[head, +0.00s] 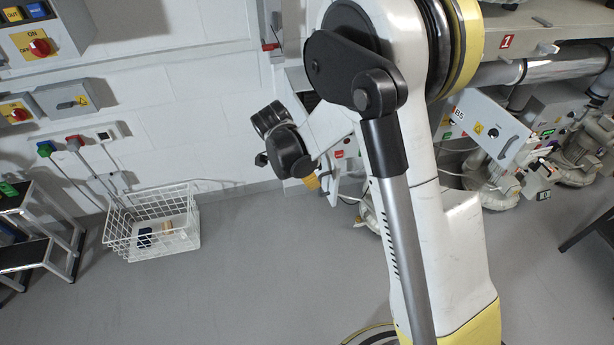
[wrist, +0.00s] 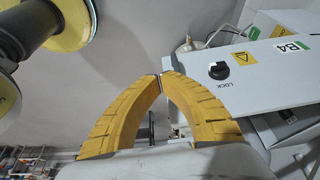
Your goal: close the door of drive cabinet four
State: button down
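In the wrist view, a grey cabinet door (wrist: 200,80) carries a green B4 label, a yellow warning sticker and a black knob marked LOCK. It appears swung out from a grey box (wrist: 285,22) behind it. My gripper (wrist: 160,76) has two curved yellow fingers with their tips together and nothing visible between them. The right finger overlaps the door's left end in the picture; I cannot tell whether they touch. In the head view, my gripper (head: 311,182) is small beside the cabinets, and my arm hides most of the B4 cabinet.
In the head view, a B5 cabinet door (head: 490,128) stands out at the right, near pipes and blowers (head: 585,165). A white wire basket (head: 152,222) sits on the floor by the wall. A step stand (head: 35,250) is at left. Floor between is clear.

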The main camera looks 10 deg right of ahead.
aim_at(329, 180)
jog(key=shift+w+d+f+b, duration=0.1)
jog(key=shift+d+f+b, duration=0.15)
jog(key=shift+d, duration=0.5)
jog(key=shift+w+d+f+b, duration=0.1)
jog(key=shift+d+b, duration=0.15)
jog(key=shift+d, duration=0.45)
jog(key=shift+d+f+b, duration=0.2)
jog(key=shift+d+b, duration=0.05)
jog(key=shift+d, duration=0.5)
jog(key=w+d+n+t, duration=0.1)
jog(key=w+d+n, duration=0.2)
jog(key=d, duration=0.8)
jog(key=w+d+n+t, duration=0.1)
jog(key=w+d+n, duration=0.2)
jog(key=d, duration=0.7)
jog(key=w+d+n+t+y+p, duration=0.1)
jog(key=w+d+n, duration=0.4)
jog(key=w+d, duration=0.8)
jog(key=shift+w+d+y, duration=0.2)
jog(key=shift+w+y, duration=0.4)
jog(key=shift+w, duration=0.8)
